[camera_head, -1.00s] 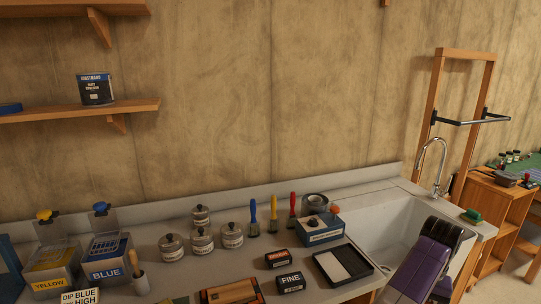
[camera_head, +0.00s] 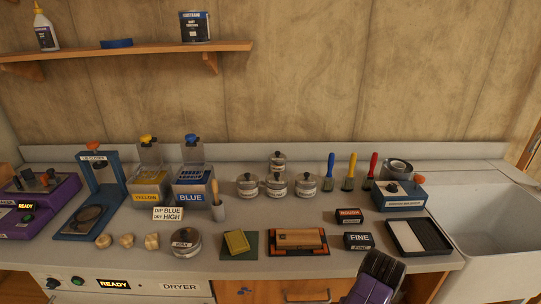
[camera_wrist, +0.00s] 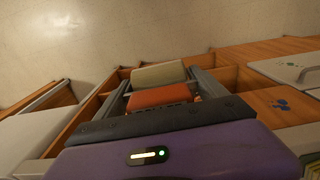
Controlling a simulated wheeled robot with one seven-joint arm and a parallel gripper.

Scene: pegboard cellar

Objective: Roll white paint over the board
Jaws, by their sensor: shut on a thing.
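My gripper (camera_wrist: 165,88) shows in the wrist view, its two grey fingers shut on a roller. The roller has an orange-red part (camera_wrist: 163,98) with partly hidden lettering and a pale cream part (camera_wrist: 158,75) beyond it. A black paint tray (camera_head: 445,248) with a white area (camera_head: 404,236) lies on the counter beside the sink in the head view. My purple and black arm (camera_head: 374,281) reaches in at the bottom, below the tray; the gripper's fingers and the roller are hidden there. I cannot tell which thing is the board to be painted.
A sink (camera_head: 495,222) is at the right.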

